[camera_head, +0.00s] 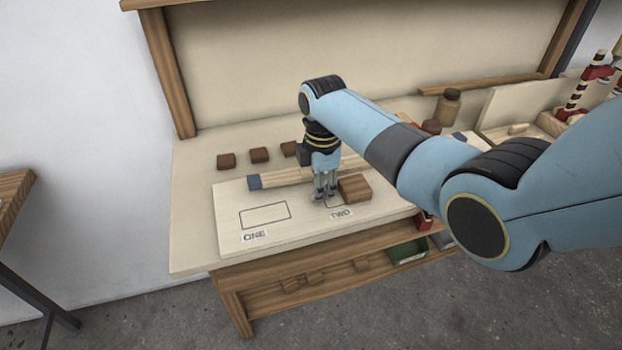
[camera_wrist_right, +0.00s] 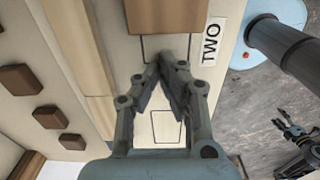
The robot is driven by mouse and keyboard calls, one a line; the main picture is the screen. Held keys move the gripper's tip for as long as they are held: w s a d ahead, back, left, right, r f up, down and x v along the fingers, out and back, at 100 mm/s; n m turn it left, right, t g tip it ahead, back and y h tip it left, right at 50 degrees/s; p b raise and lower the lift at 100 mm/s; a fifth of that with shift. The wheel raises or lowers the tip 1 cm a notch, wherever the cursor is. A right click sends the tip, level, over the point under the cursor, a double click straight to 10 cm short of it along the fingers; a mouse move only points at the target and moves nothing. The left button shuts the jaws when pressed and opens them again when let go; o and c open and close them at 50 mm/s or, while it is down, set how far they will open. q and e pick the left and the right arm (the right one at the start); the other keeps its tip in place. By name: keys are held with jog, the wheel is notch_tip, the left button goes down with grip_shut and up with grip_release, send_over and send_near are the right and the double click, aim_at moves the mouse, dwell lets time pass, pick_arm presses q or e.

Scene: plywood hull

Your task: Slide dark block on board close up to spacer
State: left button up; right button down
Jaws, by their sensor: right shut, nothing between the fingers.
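The dark brown block (camera_head: 355,188) lies on the pale board (camera_head: 228,208), over part of the outline marked TWO. In the right wrist view the block (camera_wrist_right: 165,15) is at the top edge, cut off by the frame. My right gripper (camera_head: 318,198) is shut and empty, low over the board just left of the block. In the wrist view its fingertips (camera_wrist_right: 165,60) are close to the block's near edge, and I cannot tell whether they touch. A light wooden strip (camera_head: 285,175) with a blue end lies behind the block. I cannot tell which thing is the spacer.
Several small dark blocks (camera_head: 260,155) stand in a row behind the strip. The outline ONE (camera_head: 264,215) is bare. A brown jar (camera_head: 448,105) stands at the back right. What looks like my left gripper (camera_wrist_right: 292,130) shows small over the floor in the wrist view.

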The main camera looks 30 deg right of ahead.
aim_at(357, 182)
jog(key=shift+s+d, duration=0.25)
jog(key=shift+d, duration=0.6)
jog(key=d+p, duration=0.1)
jog(key=d, duration=0.2)
jog(key=s+d+p, duration=0.1)
jog(key=d, duration=0.2)
jog(key=shift+s+r, duration=0.1)
jog(key=shift+s, duration=0.1)
jog(key=shift+s+d, duration=0.1)
jog(key=shift+d, duration=0.25)
jog(key=shift+a, duration=0.1)
